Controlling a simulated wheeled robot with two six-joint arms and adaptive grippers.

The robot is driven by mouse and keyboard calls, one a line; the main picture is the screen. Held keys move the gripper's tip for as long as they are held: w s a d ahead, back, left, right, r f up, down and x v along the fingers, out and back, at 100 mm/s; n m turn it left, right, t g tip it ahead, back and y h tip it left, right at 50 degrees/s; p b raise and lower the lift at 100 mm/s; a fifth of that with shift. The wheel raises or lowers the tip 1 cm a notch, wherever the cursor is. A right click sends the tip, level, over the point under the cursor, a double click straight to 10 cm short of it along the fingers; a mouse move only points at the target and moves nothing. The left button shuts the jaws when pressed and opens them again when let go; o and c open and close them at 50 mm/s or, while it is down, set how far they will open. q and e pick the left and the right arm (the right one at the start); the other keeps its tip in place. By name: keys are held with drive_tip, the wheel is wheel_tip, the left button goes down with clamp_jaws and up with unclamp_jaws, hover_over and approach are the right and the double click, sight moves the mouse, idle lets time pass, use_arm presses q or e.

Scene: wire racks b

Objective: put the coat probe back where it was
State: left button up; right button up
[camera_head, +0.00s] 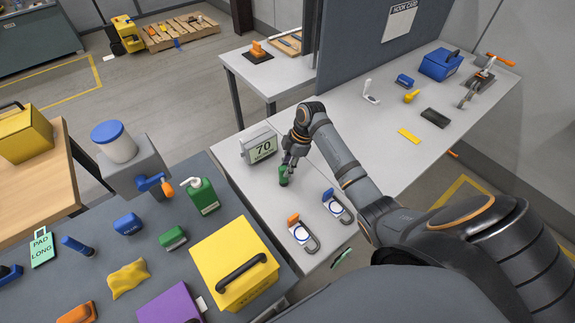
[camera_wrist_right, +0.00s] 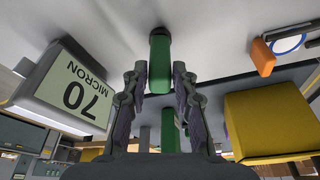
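The coat probe looks to be the dark green upright cylinder (camera_head: 283,178) on the grey table, just below my right gripper (camera_head: 289,161). My left gripper is not in view.
Two padlock-like items, one orange-topped (camera_head: 301,233) and one blue-topped (camera_head: 337,206), lie nearer on the same table. A yellow box (camera_head: 234,262) and a green bottle (camera_head: 203,196) stand on the dark table to the left. A grey divider (camera_head: 370,45) rises behind.

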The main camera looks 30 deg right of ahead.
drive_tip(key=shift+o, duration=1.4)
drive_tip(key=shift+r, duration=0.1)
drive_tip(key=b+v, duration=0.3)
drive_tip(key=v, duration=0.9)
drive_tip(key=shift+d, duration=0.1)
